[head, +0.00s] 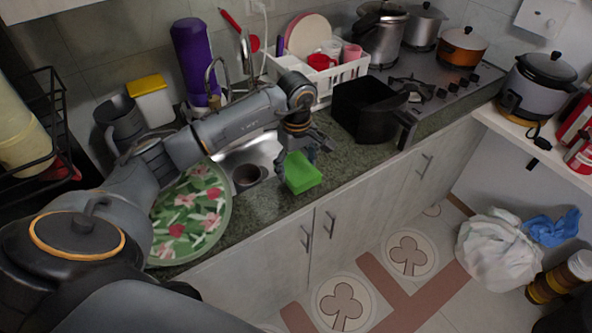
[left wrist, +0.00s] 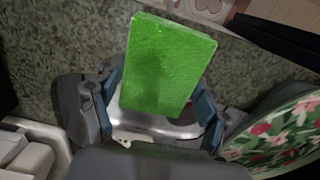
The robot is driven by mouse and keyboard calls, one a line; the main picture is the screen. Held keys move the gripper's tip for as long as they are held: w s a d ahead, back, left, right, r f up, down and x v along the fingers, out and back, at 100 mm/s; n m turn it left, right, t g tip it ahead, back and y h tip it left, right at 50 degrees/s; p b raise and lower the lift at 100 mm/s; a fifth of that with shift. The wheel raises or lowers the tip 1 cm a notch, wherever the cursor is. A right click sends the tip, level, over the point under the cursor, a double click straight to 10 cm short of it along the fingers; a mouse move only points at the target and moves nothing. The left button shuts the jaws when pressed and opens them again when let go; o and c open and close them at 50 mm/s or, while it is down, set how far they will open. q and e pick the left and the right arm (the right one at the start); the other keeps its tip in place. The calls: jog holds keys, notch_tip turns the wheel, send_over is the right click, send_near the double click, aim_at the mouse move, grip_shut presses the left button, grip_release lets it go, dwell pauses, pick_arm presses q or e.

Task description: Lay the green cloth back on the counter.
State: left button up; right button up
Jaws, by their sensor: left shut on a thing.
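The green cloth (head: 302,173) looks like a thick, flat-sided block in the head view. My left gripper (head: 298,151) is shut on it from above, over the counter (head: 272,210) just right of the sink. In the left wrist view the cloth (left wrist: 165,65) sits between the two fingers (left wrist: 158,105), with speckled counter around it. I cannot tell whether its underside touches the counter. My right gripper is not in view.
A floral tray (head: 190,222) lies left of the sink (head: 262,153). A dark cup (head: 247,177) is at the sink. Counter between cloth and black pot is clear.

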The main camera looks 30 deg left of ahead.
aim_at(296, 174)
pick_arm(q)
jog(key=shift+w+a+f, duration=0.15)
jog(key=shift+a+f, duration=0.05)
jog(key=shift+f, duration=0.15)
notch_tip(296, 174, down, 2)
jog(key=shift+f+p, duration=0.1)
jog(key=shift+p, duration=0.95)
jog(key=shift+f, duration=0.6)
jog(key=o, duration=1.1)
jog(key=shift+o, duration=0.2)
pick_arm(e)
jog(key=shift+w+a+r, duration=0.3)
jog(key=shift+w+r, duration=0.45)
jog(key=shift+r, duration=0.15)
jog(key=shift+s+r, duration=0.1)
